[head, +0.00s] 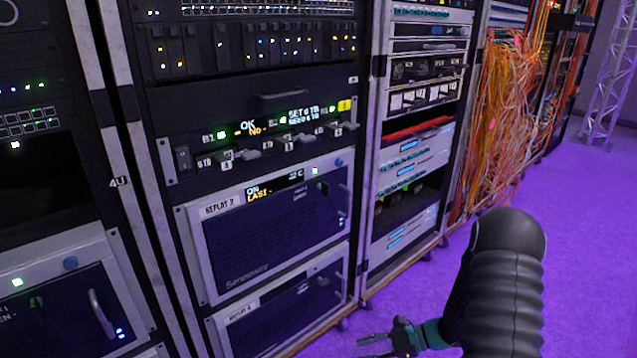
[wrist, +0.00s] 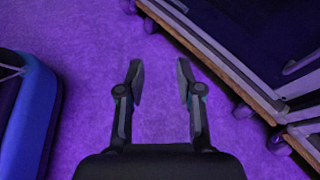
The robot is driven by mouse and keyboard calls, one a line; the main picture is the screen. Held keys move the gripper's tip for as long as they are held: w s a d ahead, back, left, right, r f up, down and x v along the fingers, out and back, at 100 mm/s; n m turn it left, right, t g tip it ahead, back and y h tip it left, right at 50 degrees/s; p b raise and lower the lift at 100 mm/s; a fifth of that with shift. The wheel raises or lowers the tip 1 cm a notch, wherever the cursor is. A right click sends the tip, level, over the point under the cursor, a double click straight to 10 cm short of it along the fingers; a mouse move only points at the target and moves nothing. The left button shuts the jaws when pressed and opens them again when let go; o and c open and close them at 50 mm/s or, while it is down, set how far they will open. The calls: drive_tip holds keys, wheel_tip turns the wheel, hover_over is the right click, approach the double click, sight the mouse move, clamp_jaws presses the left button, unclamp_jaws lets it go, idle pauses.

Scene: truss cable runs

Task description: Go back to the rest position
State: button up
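My gripper (wrist: 160,82) is open in the wrist view, its two fingers apart with only purple floor between them. In the head view my gripper (head: 372,347) shows at the bottom edge, low in front of the racks and partly cut off by the frame. My dark ribbed arm comes down from the right of it. The gripper holds nothing and touches nothing that I can see.
A rack with a REPLAY 2 unit (head: 270,232) stands close on the left. Wooden rack bases on casters (wrist: 243,112) lie right of the gripper. Orange cables (head: 505,110) hang farther back. A truss (head: 606,80) stands at back right. Purple floor (head: 585,215) is clear at right.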

drive_tip(key=s+d+r+n+t+h+p, duration=0.1)
drive_tip(key=s+r+n+h, duration=0.3)
drive_tip(key=r, duration=0.9)
drive_tip(key=s+d+r+n+t+h+p, duration=0.1)
drive_tip(key=s+r+n+h, duration=0.4)
drive_tip(key=s+r, duration=0.6)
drive_tip(key=s+d+r+n+t+h+p, duration=0.1)
drive_tip(key=s+r+n, duration=0.6)
drive_tip(key=r, duration=0.7)
drive_tip(key=n+t+h+p, duration=0.1)
drive_tip(key=h+p, duration=0.1)
drive_tip(key=h, duration=0.1)
drive_tip(key=shift+s+r+t, duration=0.15)
drive_tip(key=shift+r+t, duration=0.15)
